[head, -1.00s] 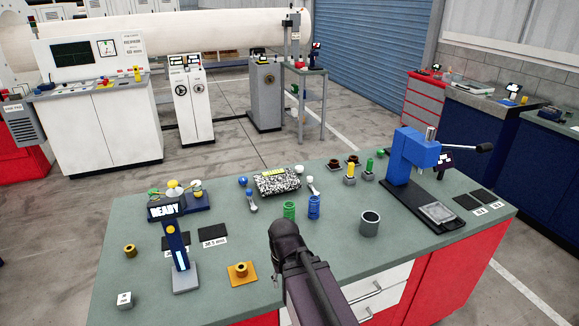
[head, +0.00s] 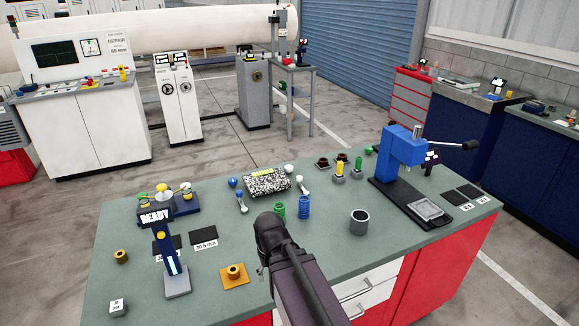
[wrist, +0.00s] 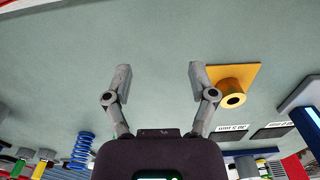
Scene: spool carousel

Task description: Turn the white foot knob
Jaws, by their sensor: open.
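Two small white-topped pieces stand at the back of the bench in the head view. One is a white ball knob (head: 289,169) by the right back corner of a black-and-white speckled block (head: 267,184). The other is a white-topped foot piece (head: 301,182) just in front of it. I cannot tell which is the foot knob. Neither can be made out in the wrist view. My gripper (wrist: 160,70) is open and empty above bare bench top. In the head view my own arm hides most of it. It is nearer the front than the white pieces and apart from them.
A blue ball knob (head: 232,182) is left of the block. Green (head: 279,211) and blue springs (head: 304,207) stand behind my arm. A yellow flanged piece (head: 234,275) is left, a grey cup (head: 358,222) right. A blue press (head: 401,160) stands at the right.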

